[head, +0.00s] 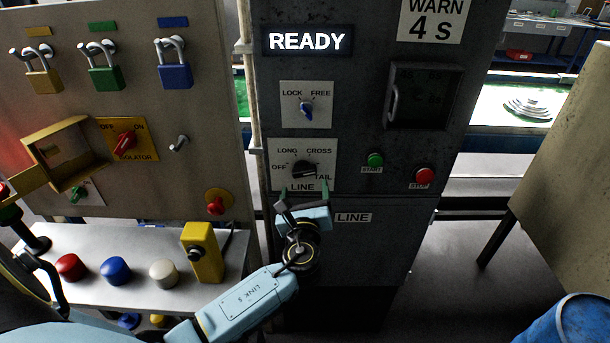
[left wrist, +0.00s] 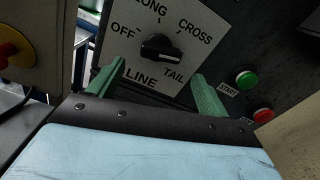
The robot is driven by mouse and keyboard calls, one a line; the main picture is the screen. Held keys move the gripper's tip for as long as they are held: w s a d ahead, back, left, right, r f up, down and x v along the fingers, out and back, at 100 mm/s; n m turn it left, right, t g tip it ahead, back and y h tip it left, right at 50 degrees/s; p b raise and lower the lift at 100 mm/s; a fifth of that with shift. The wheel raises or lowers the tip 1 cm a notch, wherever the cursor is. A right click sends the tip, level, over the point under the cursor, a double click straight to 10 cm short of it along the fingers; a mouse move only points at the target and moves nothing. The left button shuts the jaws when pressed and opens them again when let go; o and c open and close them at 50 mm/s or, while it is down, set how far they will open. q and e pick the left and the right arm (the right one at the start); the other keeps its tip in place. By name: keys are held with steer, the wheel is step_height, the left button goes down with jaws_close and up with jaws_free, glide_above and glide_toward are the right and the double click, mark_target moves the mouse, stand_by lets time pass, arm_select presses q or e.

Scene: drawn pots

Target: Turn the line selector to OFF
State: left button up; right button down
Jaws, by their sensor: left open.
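The line selector (head: 303,169) is a black rotary knob on a white plate marked OFF, LONG, CROSS, TAIL and LINE, on the dark cabinet. In the left wrist view the knob (left wrist: 160,47) lies roughly crosswise between the OFF and TAIL sides; I cannot tell surely which label it points to. My left gripper (head: 304,190) is just below the knob in the head view, its green fingers open and pointing up at the plate. In the left wrist view the open fingers (left wrist: 159,76) lie either side below the knob, with nothing between them. My right gripper is out of view.
The left panel carries padlocks and a red isolator (head: 125,143). A yellow box (head: 202,253) stands on the ledge left of my arm.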

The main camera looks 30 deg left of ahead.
mark_target(306, 175)
arm_select(q)
steer(key=x, duration=0.6)
steer(key=shift+c, duration=0.5)
steer(key=c, duration=0.9)
steer(key=shift+d+n, duration=0.1)
steer(key=shift+n, duration=0.2)
steer(key=shift+r+n+b, duration=0.15)
steer(key=shift+n+b, duration=1.2)
steer(key=shift+n, duration=0.9)
steer(key=shift+r+n+b, duration=0.1)
steer(key=shift+n+b, duration=1.2)
steer(key=shift+n, duration=0.95)
